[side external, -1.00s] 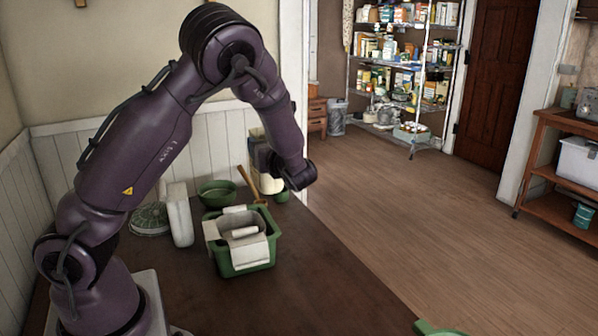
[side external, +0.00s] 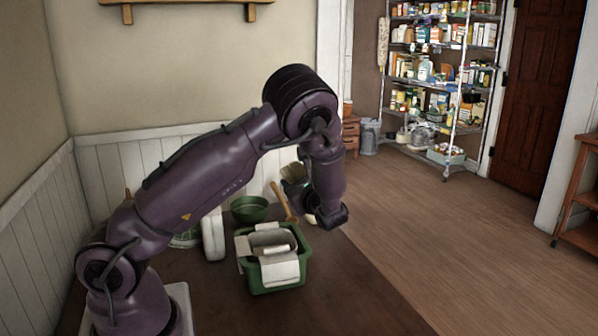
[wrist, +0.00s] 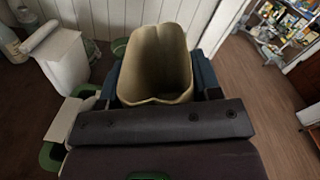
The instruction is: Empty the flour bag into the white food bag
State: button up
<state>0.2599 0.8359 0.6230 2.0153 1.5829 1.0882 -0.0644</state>
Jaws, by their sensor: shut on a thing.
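The flour bag (wrist: 155,45), beige with a wide open mouth, is between the blue fingers of my gripper (wrist: 157,78) in the wrist view, and the gripper is shut on it. Its inside is shaded, so I cannot tell how much flour it holds. The white food bag (side external: 284,272) lines a green crate (side external: 262,284) on the table, its top folded out over the rim. In the side view my gripper is just right of and behind the crate, with its fingers hidden by my wrist. The food bag's edge (wrist: 62,122) shows at the wrist view's left.
A green bowl (side external: 250,210) and a white upright container (side external: 214,240) stand behind and left of the crate. A wooden handle (side external: 281,199) leans near my wrist. The table front is clear. A stocked wire shelf (side external: 440,75) stands across the room.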

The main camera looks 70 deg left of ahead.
jog(key=shift+f+n, duration=0.3)
jog(key=shift+f, duration=0.35)
jog(key=shift+s+f+n, duration=0.1)
jog(key=shift+f+n, duration=0.9)
jog(key=shift+n, duration=0.5)
jog(key=shift+s+f+n, duration=0.15)
jog(key=shift+f+n, duration=0.35)
jog(key=shift+n, duration=0.2)
jog(key=shift+s+f+n, duration=0.15)
jog(key=shift+f+n, duration=0.3)
jog(key=shift+n, duration=0.25)
jog(key=f+n, duration=0.1)
jog(key=s+n, duration=0.1)
jog(key=shift+f+n, duration=0.35)
jog(key=shift+n, duration=0.05)
